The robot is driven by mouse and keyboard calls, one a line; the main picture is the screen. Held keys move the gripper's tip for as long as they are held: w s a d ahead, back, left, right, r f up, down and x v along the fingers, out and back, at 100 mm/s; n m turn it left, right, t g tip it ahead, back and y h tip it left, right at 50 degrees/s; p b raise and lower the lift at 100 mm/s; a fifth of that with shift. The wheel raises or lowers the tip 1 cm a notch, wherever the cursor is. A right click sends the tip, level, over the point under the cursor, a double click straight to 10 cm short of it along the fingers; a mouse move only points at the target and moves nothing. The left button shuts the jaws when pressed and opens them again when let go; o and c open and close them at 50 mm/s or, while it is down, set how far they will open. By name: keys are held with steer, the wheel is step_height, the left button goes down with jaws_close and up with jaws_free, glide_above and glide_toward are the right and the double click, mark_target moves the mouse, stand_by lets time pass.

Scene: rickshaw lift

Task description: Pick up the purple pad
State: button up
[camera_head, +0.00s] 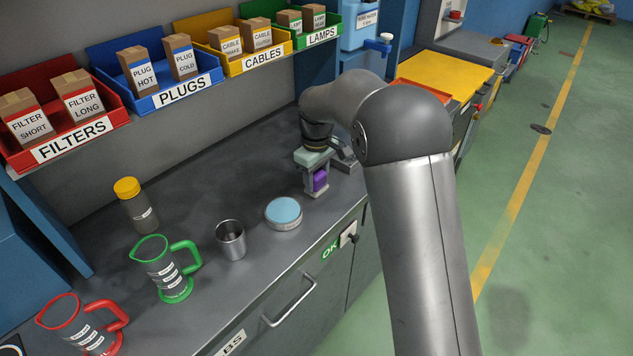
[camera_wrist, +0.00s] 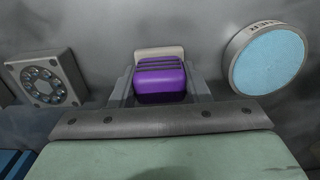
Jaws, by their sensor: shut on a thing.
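The purple pad (camera_head: 320,180) is between the fingers of my gripper (camera_head: 315,185) at the right end of the grey workbench. In the wrist view, the purple pad (camera_wrist: 160,78) shows dark grooves across its top, and a pale beige piece lies directly behind it. My gripper (camera_wrist: 160,90) is shut on the pad, with a grey finger on each side. The pad's lower part is hidden by the gripper body. I cannot tell whether the pad is clear of the bench.
A round blue-topped disc (camera_head: 284,211) lies close to my gripper, with a metal cup (camera_head: 231,240), green jug (camera_head: 166,268), red jug (camera_head: 82,324) and yellow-capped bottle (camera_head: 136,205) farther left. A grey block with a round dial (camera_wrist: 47,80) is on the other side. Labelled bins (camera_head: 160,90) line the shelf.

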steer(key=shift+r, duration=0.6)
steer(key=s+a+r+b, duration=0.2)
steer(key=s+r+b, duration=0.1)
steer(key=s+r, duration=0.8)
steer(key=s, duration=0.2)
steer(key=shift+s+a+r, duration=0.35)
steer(key=shift+s+r, duration=0.05)
steer(key=shift+o, duration=0.5)
